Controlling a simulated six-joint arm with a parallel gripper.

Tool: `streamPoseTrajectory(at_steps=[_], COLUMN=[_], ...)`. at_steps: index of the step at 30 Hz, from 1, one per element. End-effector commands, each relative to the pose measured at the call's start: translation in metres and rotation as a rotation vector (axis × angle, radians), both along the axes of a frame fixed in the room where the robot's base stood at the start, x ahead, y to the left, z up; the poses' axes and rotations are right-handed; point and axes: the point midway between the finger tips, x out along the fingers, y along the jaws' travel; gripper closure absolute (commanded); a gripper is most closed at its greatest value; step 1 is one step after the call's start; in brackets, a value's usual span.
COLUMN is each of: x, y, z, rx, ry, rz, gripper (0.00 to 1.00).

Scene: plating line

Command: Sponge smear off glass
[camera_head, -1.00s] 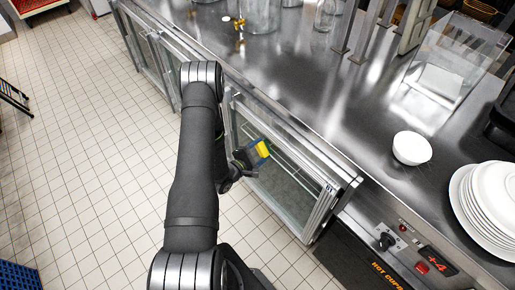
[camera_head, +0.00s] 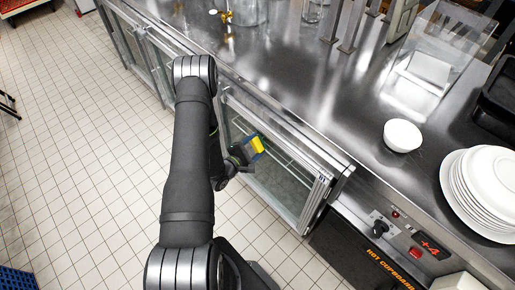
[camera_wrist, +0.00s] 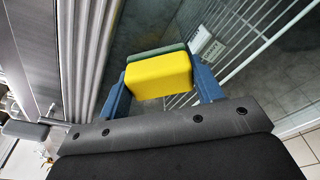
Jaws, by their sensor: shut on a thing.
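My gripper (camera_head: 249,151) is shut on a yellow sponge (camera_head: 257,144) with a green backing, in front of the glass door (camera_head: 280,178) of the under-counter fridge. In the wrist view, the sponge (camera_wrist: 159,75) sits between the two blue fingers (camera_wrist: 207,84), its green side facing the glass (camera_wrist: 225,50). I cannot tell whether the sponge touches the glass. No smear shows clearly on the glass; the sponge and gripper hide part of it. Through the glass, a white wire rack (camera_wrist: 255,35) and a small label (camera_wrist: 200,40) show.
The steel counter (camera_head: 330,110) above holds a white bowl (camera_head: 402,135), a stack of white plates (camera_head: 482,200) and a clear acrylic box (camera_head: 430,70). A control panel with a knob (camera_head: 380,226) is right of the door.

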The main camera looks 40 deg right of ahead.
Motion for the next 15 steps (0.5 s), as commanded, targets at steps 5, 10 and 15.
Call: streamPoseTrajectory(at_steps=[5,10,15], x=[0.017,0.022,0.035], y=[-0.004,-0.005,-0.004], z=[0.003,0.003,0.004], rx=[-0.008,-0.010,-0.010], ry=[-0.009,-0.010,-0.011], rz=[0.002,0.002,0.003], gripper=[0.62,0.61,0.62])
